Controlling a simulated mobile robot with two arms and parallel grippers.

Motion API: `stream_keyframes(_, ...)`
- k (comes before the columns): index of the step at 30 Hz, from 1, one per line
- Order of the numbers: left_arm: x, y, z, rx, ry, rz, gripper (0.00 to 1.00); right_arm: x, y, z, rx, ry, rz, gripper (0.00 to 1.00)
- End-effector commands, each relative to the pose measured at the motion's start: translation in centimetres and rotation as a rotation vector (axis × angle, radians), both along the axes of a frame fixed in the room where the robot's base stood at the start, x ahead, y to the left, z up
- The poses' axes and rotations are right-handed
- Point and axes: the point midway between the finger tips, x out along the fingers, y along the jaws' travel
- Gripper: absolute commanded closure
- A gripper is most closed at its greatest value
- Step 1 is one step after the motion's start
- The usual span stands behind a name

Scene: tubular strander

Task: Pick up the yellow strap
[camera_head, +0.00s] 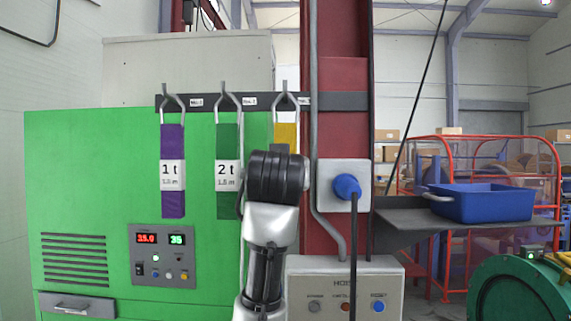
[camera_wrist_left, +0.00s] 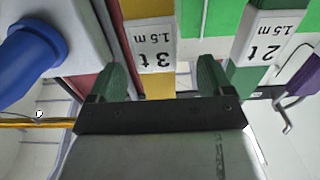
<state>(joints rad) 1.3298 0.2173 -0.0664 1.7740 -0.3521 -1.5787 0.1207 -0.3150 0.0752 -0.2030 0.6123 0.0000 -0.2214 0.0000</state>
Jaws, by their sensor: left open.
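The yellow strap (camera_head: 286,132) hangs by a metal loop from a hook on the dark rail; my left arm covers its lower part in the head view. In the left wrist view the yellow strap (camera_wrist_left: 159,84) carries a white label reading 3 t, 1.5 m. My left gripper (camera_wrist_left: 162,73) is open, one finger showing on each side of the strap, with a gap to it on both sides. I cannot tell how deep the strap sits between the fingers. In the head view the fingertips are hidden behind my wrist. My right gripper is not in view.
A green 2 t strap (camera_head: 227,140) and a purple 1 t strap (camera_head: 172,142) hang left of it on the rail (camera_head: 258,102). A blue plug (camera_head: 347,187) and its cable stand close on the right. A blue bin (camera_head: 487,204) sits on a shelf farther right.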

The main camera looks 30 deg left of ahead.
Motion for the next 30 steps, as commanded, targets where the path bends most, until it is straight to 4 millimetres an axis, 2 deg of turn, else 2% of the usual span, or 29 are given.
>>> stream_keyframes(3,1.3,0.6,0.6,-0.001,0.005,0.002,0.19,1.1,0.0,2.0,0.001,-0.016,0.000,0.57)
stream_keyframes(9,3.5,1.7,0.6,0.000,0.004,0.001,0.19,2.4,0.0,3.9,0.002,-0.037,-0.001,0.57)
stream_keyframes(13,4.2,2.1,0.3,0.000,0.002,0.000,0.19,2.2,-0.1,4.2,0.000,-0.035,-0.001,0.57)
stream_keyframes(20,4.2,2.1,0.1,-0.001,0.001,0.000,0.19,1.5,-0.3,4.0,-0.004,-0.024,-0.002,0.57)
stream_keyframes(30,4.2,2.1,0.2,-0.001,0.001,0.000,0.71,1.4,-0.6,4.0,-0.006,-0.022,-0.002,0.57)
